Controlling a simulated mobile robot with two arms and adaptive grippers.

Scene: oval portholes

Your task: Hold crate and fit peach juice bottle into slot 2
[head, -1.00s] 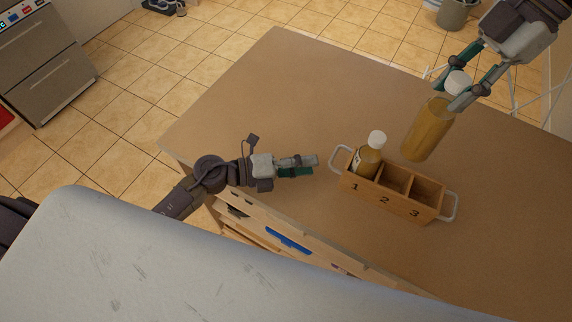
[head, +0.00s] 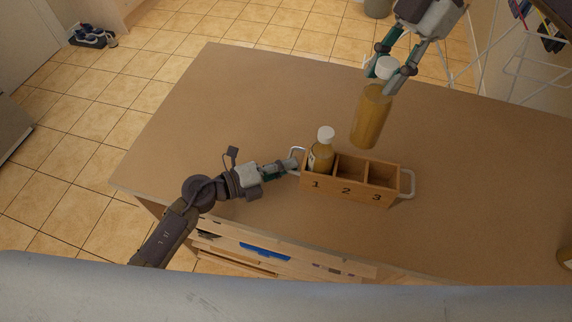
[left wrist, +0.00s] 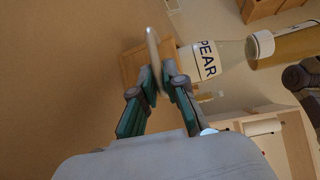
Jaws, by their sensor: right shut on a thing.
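The wooden crate (head: 350,189) stands on the table with slots numbered 1, 2 and 3. A white-capped bottle (head: 321,153) sits in slot 1; its label reads PEAR in the left wrist view (left wrist: 207,60). Slots 2 and 3 are empty. My right gripper (head: 384,77) is shut on the amber juice bottle (head: 370,118), near its white cap. It holds the bottle almost upright, above and behind the crate; its label is not visible. My left gripper (head: 292,165) is at the crate's left handle (head: 297,152). Its fingers (left wrist: 158,72) are slightly apart, with the handle (left wrist: 152,48) between them.
The brown tabletop (head: 220,110) is clear behind and left of the crate. An amber container (head: 565,258) is cut off at the right edge. Drawers with a blue item (head: 265,250) lie below the front edge. A white drying rack (head: 500,60) stands beyond the table.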

